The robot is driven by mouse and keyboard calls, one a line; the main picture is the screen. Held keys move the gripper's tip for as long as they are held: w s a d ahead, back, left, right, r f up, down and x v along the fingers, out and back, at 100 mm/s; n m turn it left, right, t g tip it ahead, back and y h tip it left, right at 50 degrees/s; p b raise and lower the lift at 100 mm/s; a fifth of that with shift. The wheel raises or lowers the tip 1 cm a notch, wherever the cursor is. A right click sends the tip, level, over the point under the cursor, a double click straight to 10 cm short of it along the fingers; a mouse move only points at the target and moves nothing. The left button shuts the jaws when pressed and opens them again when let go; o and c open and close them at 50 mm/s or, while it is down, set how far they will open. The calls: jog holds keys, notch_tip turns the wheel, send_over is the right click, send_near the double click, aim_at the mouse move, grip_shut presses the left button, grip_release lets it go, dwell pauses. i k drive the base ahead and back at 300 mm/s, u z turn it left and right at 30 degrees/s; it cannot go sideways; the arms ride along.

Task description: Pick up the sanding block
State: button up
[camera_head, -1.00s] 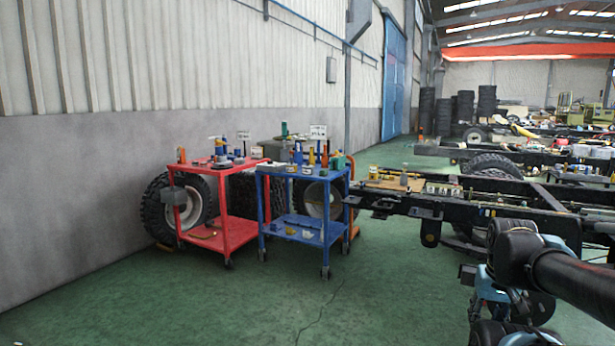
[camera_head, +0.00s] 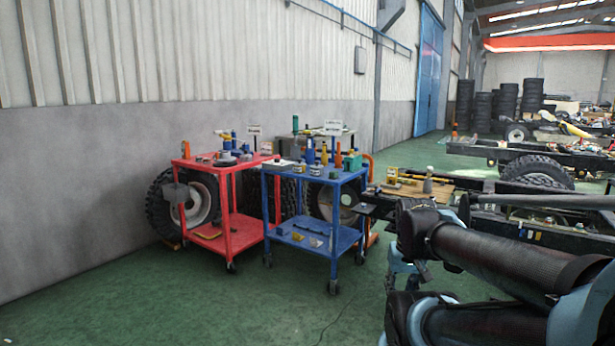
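I cannot single out the sanding block; the items on the carts are too small to tell apart. A red cart (camera_head: 228,232) stands left of a blue cart (camera_head: 300,232), and both hold small tools and containers on their top and lower shelves. My arm links fill the lower right of the view. My gripper is not in view.
Large tires (camera_head: 203,199) stand behind the carts along the grey wall (camera_head: 70,200). A black chassis frame (camera_head: 540,236) runs across the right, with a wooden board (camera_head: 440,190) of items on it. Green floor (camera_head: 180,310) in front of the carts is clear.

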aim_at(333, 174)
jog(key=u, duration=0.25)
jog(key=i, duration=2)
jog(key=z, duration=0.05)
